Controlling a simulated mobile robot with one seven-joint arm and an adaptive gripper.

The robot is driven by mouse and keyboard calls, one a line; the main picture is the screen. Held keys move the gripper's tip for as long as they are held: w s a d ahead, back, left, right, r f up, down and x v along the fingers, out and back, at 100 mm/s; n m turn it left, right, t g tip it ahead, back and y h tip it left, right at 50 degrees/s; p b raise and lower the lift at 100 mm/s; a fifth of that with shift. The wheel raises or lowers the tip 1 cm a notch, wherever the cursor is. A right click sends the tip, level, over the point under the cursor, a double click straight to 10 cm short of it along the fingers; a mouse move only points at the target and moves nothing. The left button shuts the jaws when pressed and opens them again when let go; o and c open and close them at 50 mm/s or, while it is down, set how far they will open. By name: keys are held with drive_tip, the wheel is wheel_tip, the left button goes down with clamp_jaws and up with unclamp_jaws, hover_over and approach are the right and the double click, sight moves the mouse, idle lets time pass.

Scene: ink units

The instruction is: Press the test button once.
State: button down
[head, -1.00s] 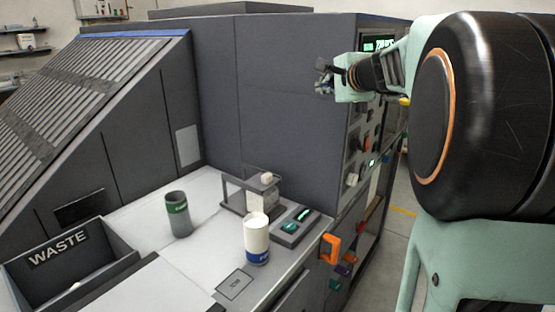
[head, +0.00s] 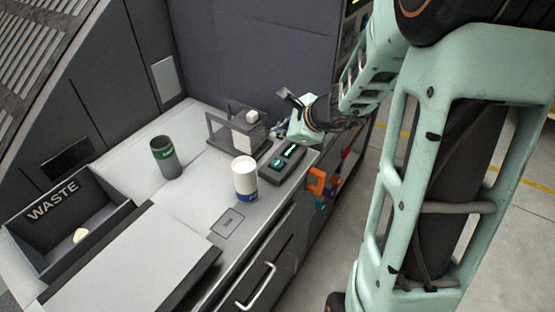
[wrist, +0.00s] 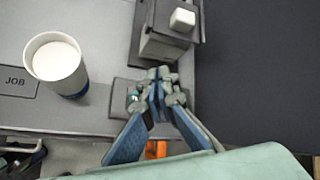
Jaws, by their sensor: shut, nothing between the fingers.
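A small dark grey device (head: 283,172) sits on the light worktop near its right edge. My gripper (head: 277,130) is above the far end of the device, fingers together and empty. In the wrist view, the gripper's fingertips (wrist: 158,76) are closed and cover much of the device. A bit of the teal button (wrist: 133,97) shows just left of the fingers. The gap in height between fingertips and device is hard to tell.
A white cup (head: 245,176) with a blue base stands left of the device. A grey frame (head: 222,134) bearing a white block is behind. A green-labelled grey cup (head: 166,158) and the WASTE bin (head: 105,212) are further left. Orange handle (head: 316,181) below right.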

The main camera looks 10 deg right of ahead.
drive_tip(key=b, duration=0.6)
hover_over(279, 165)
wheel_tip(279, 165, down, 7)
drive_tip(key=shift+f+b, duration=0.85)
drive_tip(key=shift+f, duration=0.2)
idle(0.6)
drive_tip(key=shift+f+b, duration=0.25)
drive_tip(key=shift+b, duration=0.4)
drive_tip(key=shift+f+b, duration=0.5)
drive_tip(key=shift+b, duration=0.1)
idle(0.4)
drive_tip(key=shift+r, duration=0.1)
drive_tip(key=shift+r+p, duration=0.7)
drive_tip(key=shift+r, duration=0.15)
drive_tip(key=shift+r, duration=0.1)
